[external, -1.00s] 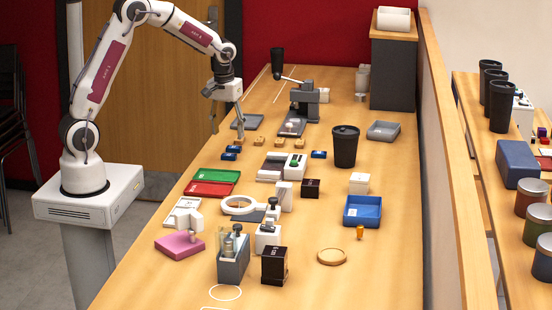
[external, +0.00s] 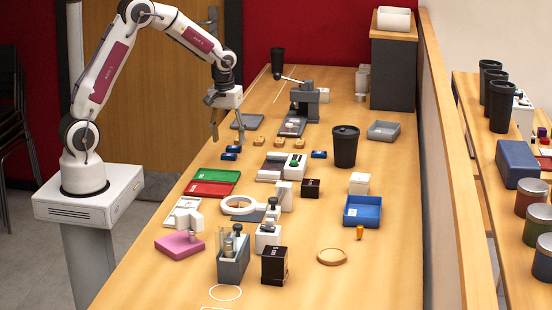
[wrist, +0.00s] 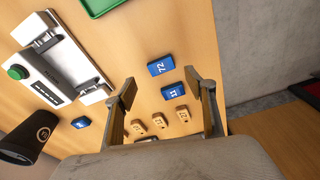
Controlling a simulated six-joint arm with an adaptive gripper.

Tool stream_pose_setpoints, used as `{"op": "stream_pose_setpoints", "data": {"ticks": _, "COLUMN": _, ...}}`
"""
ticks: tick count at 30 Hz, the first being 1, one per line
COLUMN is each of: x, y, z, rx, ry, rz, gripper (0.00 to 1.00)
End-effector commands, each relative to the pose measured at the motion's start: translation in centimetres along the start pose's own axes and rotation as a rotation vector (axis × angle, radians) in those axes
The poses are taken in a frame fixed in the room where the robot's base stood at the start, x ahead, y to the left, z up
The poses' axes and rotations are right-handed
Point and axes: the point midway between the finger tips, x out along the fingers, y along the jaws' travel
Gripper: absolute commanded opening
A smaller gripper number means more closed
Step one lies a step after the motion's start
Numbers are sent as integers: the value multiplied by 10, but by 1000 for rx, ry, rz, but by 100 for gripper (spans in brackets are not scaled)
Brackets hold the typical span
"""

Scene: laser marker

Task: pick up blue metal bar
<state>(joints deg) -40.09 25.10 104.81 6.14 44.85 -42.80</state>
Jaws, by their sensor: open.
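Two small blue metal bars, a nearer one (external: 229,156) and a farther one (external: 234,148), lie on the left part of the table below my gripper (external: 228,140). In the wrist view they are marked 72 (wrist: 161,65) and 11 (wrist: 174,91). A third blue bar (external: 319,154) lies beyond the white device, and also shows at lower left in the wrist view (wrist: 81,122). My gripper is open and empty, pointing down above the table.
Several small wooden blocks (external: 279,142) lie in a row beside the bars. A white device with a green button (external: 296,166), a black cup (external: 345,147) and green (external: 216,175) and red (external: 210,189) trays stand nearby. A grey stand (external: 305,103) is behind.

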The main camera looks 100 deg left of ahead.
Motion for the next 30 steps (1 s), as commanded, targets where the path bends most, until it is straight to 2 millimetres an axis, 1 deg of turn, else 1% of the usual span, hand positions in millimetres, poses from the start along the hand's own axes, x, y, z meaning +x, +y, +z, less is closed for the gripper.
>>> {"op": "stream_pose_setpoints", "data": {"ticks": 11, "x": 2, "y": 0, "z": 0, "rx": 0, "ry": -1, "rz": 0, "gripper": 55}}
{"op": "stream_pose_setpoints", "data": {"ticks": 16, "x": 15, "y": -2, "z": 2, "rx": 0, "ry": -2, "rz": -2, "gripper": 55}}
{"op": "stream_pose_setpoints", "data": {"ticks": 24, "x": 44, "y": -3, "z": 3, "rx": 0, "ry": -2, "rz": -1, "gripper": 55}}
{"op": "stream_pose_setpoints", "data": {"ticks": 30, "x": 52, "y": -3, "z": 2, "rx": 0, "ry": 0, "rz": 2, "gripper": 55}}
